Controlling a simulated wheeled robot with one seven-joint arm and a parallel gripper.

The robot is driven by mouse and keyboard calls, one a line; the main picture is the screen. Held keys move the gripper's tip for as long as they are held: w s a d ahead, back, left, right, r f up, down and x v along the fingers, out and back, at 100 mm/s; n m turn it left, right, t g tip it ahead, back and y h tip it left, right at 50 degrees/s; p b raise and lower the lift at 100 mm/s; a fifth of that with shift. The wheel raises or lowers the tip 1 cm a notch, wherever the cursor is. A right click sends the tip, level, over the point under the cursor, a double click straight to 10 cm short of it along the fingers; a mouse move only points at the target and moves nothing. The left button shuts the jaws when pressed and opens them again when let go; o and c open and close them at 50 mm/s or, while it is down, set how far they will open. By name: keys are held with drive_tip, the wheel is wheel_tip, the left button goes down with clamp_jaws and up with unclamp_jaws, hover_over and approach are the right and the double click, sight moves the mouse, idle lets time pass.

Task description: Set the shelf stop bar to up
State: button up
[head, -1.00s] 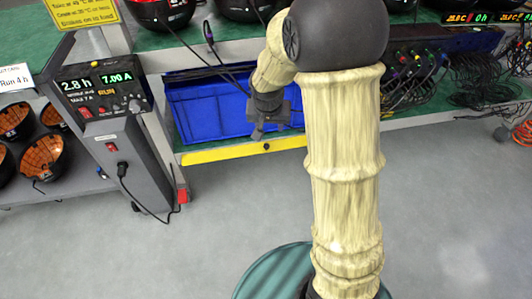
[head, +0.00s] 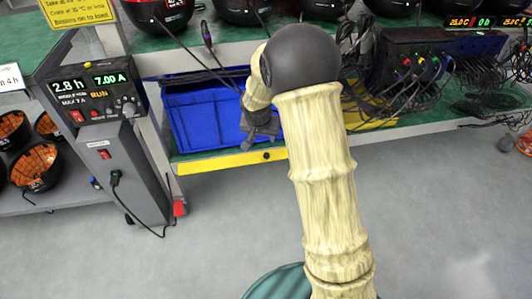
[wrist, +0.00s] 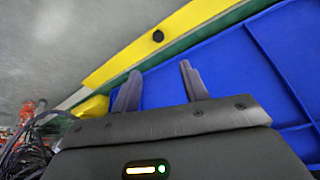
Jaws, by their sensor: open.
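The shelf stop bar is a yellow bar (head: 225,161) with a dark round knob, along the front edge of the lower green shelf. In the head view it lies below the blue bin's front; its position up or down is hard to tell. In the wrist view the yellow bar (wrist: 150,42) runs diagonally across the top, beyond my fingertips. My gripper (head: 250,142) is just above the bar, in front of the bin. In the wrist view my gripper (wrist: 158,82) has its two fingers apart, with nothing between them and no visible contact with the bar.
The blue bin (head: 195,118) sits on the shelf behind the bar. A grey power unit (head: 125,165) with a cable stands to the left. Black cables (head: 400,95) crowd the shelf to the right. The grey floor in front is clear.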

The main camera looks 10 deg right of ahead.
sight(266, 155)
drive_tip(key=b+x, duration=0.5)
drive_tip(key=x, duration=0.8)
drive_tip(key=shift+f, duration=0.15)
clamp_jaws()
